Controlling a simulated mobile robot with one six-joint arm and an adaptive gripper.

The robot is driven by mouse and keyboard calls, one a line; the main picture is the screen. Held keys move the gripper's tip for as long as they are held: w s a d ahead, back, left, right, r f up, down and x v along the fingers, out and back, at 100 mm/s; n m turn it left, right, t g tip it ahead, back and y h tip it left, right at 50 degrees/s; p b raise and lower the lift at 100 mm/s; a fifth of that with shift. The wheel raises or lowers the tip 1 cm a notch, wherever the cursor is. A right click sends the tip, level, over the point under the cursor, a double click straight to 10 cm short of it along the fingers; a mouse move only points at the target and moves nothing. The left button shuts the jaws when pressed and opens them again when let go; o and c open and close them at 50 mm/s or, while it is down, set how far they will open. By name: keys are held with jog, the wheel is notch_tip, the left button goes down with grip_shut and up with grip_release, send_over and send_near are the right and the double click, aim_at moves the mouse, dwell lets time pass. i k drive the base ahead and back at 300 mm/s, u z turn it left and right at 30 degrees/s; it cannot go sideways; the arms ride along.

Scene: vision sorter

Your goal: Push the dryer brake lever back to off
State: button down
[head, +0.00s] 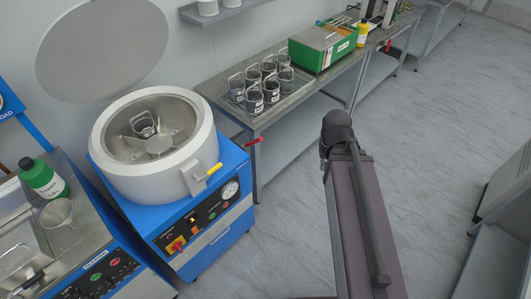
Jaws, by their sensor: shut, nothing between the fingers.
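The dryer (150,195) stands at left in the head view, a white round drum on a blue cabinet. A lever with a yellow grip (213,169) is on the drum's front right side. A lever with a red grip (254,141) sticks out to the right behind it. I cannot tell which one is the brake lever. My gripper is not in view; only my arm shows, at right of the dryer and apart from it.
A steel bench (310,85) behind holds a tray of several dark cups (254,101) and a green box (322,48). A blue machine with a green bottle (42,178) stands at front left. The floor (455,130) right of the bench is clear.

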aim_at(260, 138)
jog(key=z, duration=0.05)
jog(key=k, duration=1)
jog(key=u, duration=0.35)
jog(key=i, duration=1)
jog(key=u, duration=0.1)
